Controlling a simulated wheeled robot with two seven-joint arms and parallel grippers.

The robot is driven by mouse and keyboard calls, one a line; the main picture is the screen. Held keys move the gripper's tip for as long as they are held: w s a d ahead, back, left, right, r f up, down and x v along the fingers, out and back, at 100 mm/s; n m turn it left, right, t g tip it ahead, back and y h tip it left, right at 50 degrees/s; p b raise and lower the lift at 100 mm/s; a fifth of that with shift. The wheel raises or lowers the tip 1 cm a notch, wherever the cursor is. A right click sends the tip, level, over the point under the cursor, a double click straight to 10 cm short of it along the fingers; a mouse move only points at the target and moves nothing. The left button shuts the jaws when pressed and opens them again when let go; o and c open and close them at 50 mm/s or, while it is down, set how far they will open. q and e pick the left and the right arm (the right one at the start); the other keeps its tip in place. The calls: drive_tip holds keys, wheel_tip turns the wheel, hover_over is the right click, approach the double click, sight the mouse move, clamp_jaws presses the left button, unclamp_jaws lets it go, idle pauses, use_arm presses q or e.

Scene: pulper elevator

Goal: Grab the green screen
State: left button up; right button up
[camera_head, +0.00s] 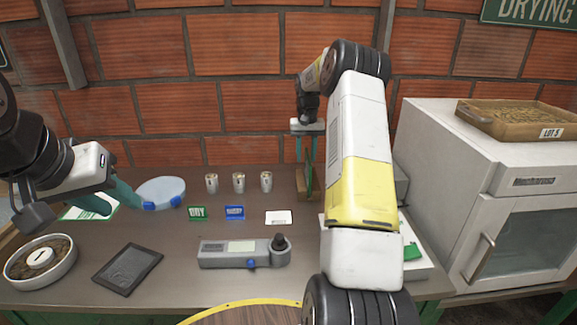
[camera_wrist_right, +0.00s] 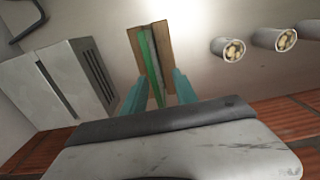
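The green screen (camera_wrist_right: 147,58) is a thin upright panel seen edge-on, standing in a wooden holder (camera_wrist_right: 164,42). In the head view the green screen (camera_head: 309,178) shows as a narrow strip at the wooden holder (camera_head: 301,188), partly hidden by my right arm. My right gripper (camera_head: 306,160) points down over it. In the right wrist view my right gripper (camera_wrist_right: 160,90) has its teal fingers apart, one on each side of the screen, with gaps visible. My left gripper (camera_head: 115,203) is at the left with its fingers apart, beside a pale blue round disc with blue clips (camera_head: 161,190).
Several small cups (camera_head: 239,182) stand left of the holder. A white oven (camera_head: 500,190) stands at the right.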

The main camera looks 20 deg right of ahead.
sight(308, 167)
drive_tip(key=f, duration=0.5)
drive_tip(key=shift+s+d+f, duration=0.1)
drive_tip(key=shift+d+f, duration=0.15)
drive_tip(key=shift+d, duration=0.1)
clamp_jaws()
